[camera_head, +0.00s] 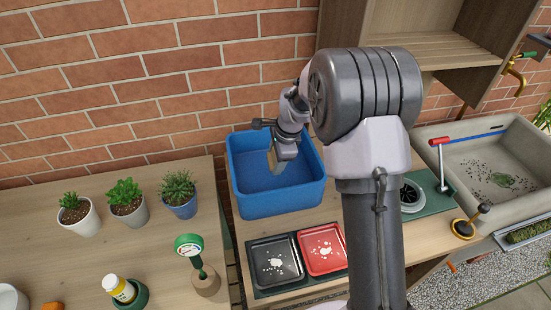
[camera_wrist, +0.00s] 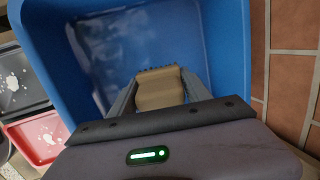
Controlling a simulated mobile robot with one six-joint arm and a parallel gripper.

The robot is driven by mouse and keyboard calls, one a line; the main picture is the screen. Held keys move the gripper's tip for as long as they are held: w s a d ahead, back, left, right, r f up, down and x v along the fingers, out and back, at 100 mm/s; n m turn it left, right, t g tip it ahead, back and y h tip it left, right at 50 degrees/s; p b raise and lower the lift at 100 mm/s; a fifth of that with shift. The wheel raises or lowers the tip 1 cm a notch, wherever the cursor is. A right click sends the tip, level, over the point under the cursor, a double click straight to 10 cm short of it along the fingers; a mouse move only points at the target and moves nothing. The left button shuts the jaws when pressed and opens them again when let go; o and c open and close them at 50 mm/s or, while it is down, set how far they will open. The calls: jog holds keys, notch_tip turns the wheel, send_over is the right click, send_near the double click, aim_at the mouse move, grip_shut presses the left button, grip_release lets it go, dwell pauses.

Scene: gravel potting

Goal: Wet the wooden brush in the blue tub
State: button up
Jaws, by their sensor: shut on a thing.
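The blue tub (camera_head: 275,203) stands on the wooden bench against the brick wall; its wall (camera_wrist: 229,60) surrounds my gripper in the wrist view. A smooth, slightly reflective floor or water surface shows inside. My gripper (camera_head: 284,153) reaches down within the tub's rim. It is shut on the wooden brush (camera_wrist: 159,88), a tan block with a dark, toothed far edge, held between both fingers. In the head view the brush is mostly hidden by the gripper. I cannot tell whether the brush touches water.
A black tray (camera_head: 289,272) and a red tray (camera_head: 327,264), each with white bits, lie in front of the tub. Potted succulents (camera_head: 127,203) stand to the left. A stone sink (camera_head: 480,158) is at the right.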

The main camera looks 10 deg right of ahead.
notch_tip(320, 180, up, 10)
jog(key=p, duration=0.7)
jog(key=shift+f, duration=0.25)
jog(key=shift+r, duration=0.1)
dwell(1.7)
notch_tip(320, 180, up, 4)
jog(key=p, duration=0.3)
jog(key=shift+p, duration=0.3)
